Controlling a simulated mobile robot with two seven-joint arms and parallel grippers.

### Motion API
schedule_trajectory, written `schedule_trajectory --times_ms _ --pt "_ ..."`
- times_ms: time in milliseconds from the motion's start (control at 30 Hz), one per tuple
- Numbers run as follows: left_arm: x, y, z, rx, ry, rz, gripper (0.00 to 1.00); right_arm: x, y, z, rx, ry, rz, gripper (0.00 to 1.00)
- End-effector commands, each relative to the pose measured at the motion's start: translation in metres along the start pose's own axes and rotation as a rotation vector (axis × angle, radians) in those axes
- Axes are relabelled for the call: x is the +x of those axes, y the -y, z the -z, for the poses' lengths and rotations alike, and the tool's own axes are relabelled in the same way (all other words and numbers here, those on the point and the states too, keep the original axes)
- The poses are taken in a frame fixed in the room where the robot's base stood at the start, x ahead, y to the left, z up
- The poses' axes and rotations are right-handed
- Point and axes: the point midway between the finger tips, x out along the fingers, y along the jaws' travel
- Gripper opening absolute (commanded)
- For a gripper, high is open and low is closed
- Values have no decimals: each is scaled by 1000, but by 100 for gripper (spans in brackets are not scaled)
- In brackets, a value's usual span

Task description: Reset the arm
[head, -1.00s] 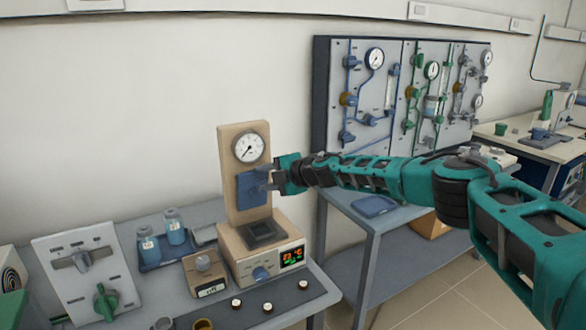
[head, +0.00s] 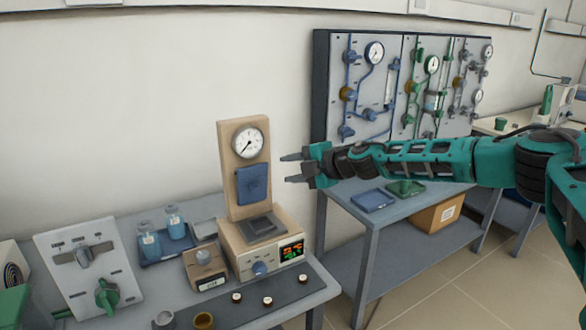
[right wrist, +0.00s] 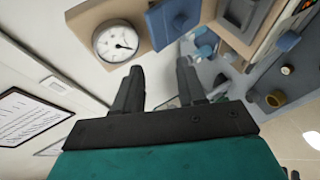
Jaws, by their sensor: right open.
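My right arm comes in from the right in the head view. Its gripper (head: 291,168) is open and empty, in the air to the right of the beige device (head: 232,140) and apart from it. The device has a round dial gauge (head: 248,142), a blue panel (head: 254,184) and a base with a lit display (head: 291,250). In the right wrist view my open fingers (right wrist: 158,88) point towards the gauge (right wrist: 116,41) and the blue panel (right wrist: 172,20), with nothing between them. My left gripper is not in view.
Blue-capped bottles (head: 149,240), a white switch panel (head: 88,270) and small cups (head: 203,321) stand on the grey bench. Behind my right arm are a gauge board (head: 365,100) and a table with a blue tray (head: 372,200). The air around the gripper is clear.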

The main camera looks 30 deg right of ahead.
Motion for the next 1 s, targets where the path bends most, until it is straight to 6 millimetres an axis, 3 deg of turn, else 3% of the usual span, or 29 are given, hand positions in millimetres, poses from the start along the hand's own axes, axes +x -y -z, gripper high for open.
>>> schedule_trajectory --times_ms 333,467,567,733,1000 --pt "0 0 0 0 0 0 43 1 0 0 0 -1 0 40" --pt "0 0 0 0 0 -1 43 10 13 17 14 -31 10 40" --pt "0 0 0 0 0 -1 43 28 38 51 47 -90 24 40" --pt "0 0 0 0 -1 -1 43 56 94 135 161 -222 40 40" --pt "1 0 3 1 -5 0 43 64 163 249 427 -361 39 40"
